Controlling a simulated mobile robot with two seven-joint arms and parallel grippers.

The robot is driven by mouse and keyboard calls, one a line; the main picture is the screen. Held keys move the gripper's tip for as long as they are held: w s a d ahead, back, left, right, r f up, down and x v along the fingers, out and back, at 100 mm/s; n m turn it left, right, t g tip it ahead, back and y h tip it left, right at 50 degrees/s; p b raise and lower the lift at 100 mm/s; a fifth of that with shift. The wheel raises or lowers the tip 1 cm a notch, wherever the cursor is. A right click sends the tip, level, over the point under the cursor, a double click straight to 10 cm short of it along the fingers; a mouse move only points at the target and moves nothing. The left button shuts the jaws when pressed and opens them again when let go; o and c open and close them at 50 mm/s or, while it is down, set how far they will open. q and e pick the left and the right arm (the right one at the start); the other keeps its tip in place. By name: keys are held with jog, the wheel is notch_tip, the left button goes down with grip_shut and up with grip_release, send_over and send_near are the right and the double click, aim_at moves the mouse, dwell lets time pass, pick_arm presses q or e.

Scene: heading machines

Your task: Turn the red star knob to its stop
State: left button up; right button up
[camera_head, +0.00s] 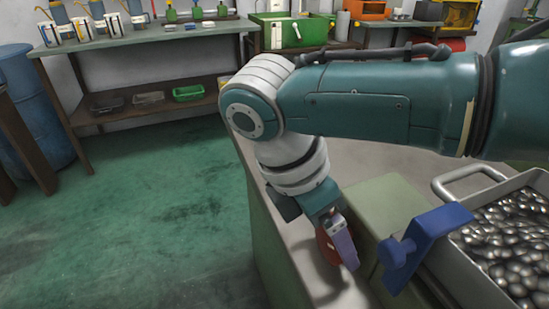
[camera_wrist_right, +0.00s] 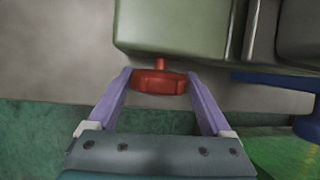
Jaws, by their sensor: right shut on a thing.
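The red star knob (camera_wrist_right: 159,82) sits on a short red stem at the side of a pale green box (camera_wrist_right: 175,25). In the right wrist view my right gripper (camera_wrist_right: 160,84) has its two purple fingers on either side of the knob, shut on it. In the head view the knob (camera_head: 327,248) shows as a red piece beside the purple fingers of my right gripper (camera_head: 340,246), which partly hide it. The green box (camera_head: 385,207) stands to the right of the fingers. My left gripper is not in view.
A blue clamp-like part (camera_head: 425,243) and a metal tray (camera_head: 483,283) full of shiny rounded pieces stand right of the green box. A long bench (camera_head: 150,42) with cups and bottles runs along the back wall. A blue barrel (camera_head: 38,105) is at left; the green floor between is clear.

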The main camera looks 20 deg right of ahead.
jog(key=shift+s+r+m+t+p, duration=0.2)
jog(key=shift+t+p, duration=0.65)
jog(key=shift+p, duration=0.9)
jog(key=shift+s+r+m+t+p, duration=0.15)
jog(key=shift+t+p, duration=0.7)
jog(key=shift+p, duration=0.9)
jog(key=shift+f+m+t+p, duration=0.2)
jog(key=shift+m+t+p, duration=0.05)
jog(key=shift+t+p, duration=0.6)
jog(key=shift+f+t, duration=0.1)
jog(key=shift+t, duration=0.55)
jog(key=o, duration=1.2)
jog(key=shift+f, duration=0.1)
jog(key=shift+c, duration=0.2)
jog(key=p+v, duration=0.4)
jog(key=v, duration=0.6)
jog(key=shift+s+f, duration=0.1)
